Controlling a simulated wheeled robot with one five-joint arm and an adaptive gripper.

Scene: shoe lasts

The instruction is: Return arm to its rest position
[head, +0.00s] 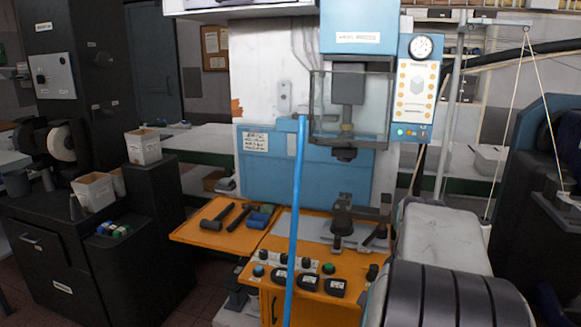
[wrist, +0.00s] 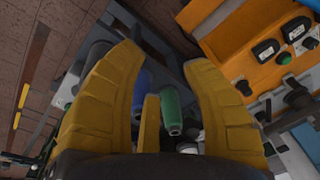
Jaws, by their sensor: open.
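My gripper (wrist: 162,65) shows in the wrist view with its yellow fingers spread wide and nothing held between them. Beyond the fingers are a blue rounded object (wrist: 142,88) and a green rounded object (wrist: 172,110), partly hidden by a short yellow finger. They look apart from the fingers, but their distance is unclear. In the head view, my grey and black arm fills the lower right; the gripper itself does not show there.
A blue press (head: 357,28) stands over an orange bench (head: 206,233) with mallets (head: 217,218) and control knobs. A thin blue upright bar (head: 297,200) crosses in front. A dark cabinet (head: 72,235) bearing white boxes (head: 95,190) is at left. Bare floor shows in the wrist view (wrist: 75,25).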

